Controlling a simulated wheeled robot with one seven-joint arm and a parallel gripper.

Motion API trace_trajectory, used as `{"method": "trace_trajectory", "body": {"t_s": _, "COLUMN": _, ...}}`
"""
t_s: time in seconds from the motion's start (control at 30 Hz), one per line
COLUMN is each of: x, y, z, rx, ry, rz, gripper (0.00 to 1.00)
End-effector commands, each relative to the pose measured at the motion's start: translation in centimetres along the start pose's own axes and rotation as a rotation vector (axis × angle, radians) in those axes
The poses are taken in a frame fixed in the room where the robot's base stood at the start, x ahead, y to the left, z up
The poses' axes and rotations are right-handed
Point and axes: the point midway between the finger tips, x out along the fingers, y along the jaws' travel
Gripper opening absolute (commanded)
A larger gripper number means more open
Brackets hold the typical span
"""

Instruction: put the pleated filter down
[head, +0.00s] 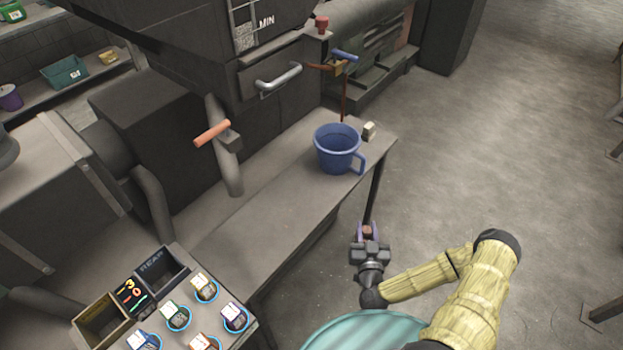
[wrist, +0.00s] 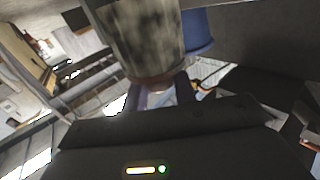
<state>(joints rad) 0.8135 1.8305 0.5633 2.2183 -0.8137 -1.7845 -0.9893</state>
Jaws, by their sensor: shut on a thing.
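My gripper (head: 368,234) is low beside the right end of the narrow grey bench (head: 275,195), over the floor side. Its purple fingers are shut on the pleated filter (wrist: 143,35). In the wrist view the filter is a mottled pale cylinder with a brownish end, and the fingers (wrist: 162,93) close around that end. In the head view only a small brownish part of the filter (head: 368,230) shows between the fingers. The filter appears clear of the bench, but the gap is hard to judge.
A blue mug (head: 337,152) stands at the bench's far right end, with a small pale block (head: 369,131) beside it. The bench's middle is clear. Open boxes (head: 103,318) and several labelled items in blue rings (head: 205,288) sit at the lower left. Red-handled pipework (head: 212,133) rises behind the bench.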

Motion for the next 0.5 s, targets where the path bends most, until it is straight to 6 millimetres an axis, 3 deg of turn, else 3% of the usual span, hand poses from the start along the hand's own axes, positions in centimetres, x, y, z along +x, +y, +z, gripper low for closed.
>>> {"method": "trace_trajectory", "body": {"t_s": 0.5, "x": 0.69, "y": -0.29, "z": -0.04, "rx": -0.006, "ry": 0.004, "rz": -0.028, "gripper": 0.04}}
